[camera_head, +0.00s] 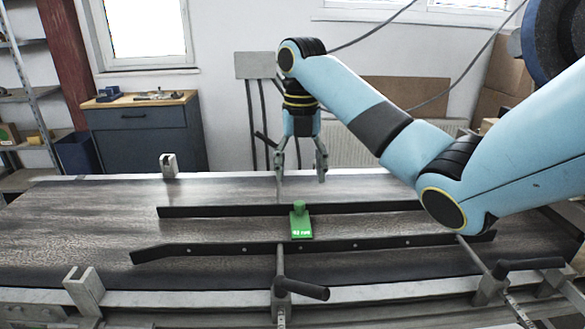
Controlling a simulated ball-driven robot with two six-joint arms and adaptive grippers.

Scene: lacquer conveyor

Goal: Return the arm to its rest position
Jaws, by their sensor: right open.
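My right arm, light blue with black bands, comes in from the right. Its gripper (301,165) points down above the far side of the conveyor (80,215). Its two fingers are apart with nothing between them. My left gripper is not in view.
The far guide rail (220,211) and near guide rail (200,250) run along the belt. Black clamp handles (305,289) stick out at the front edge. A dark cabinet (150,135) and shelving stand behind at the left. The belt's left part is clear.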

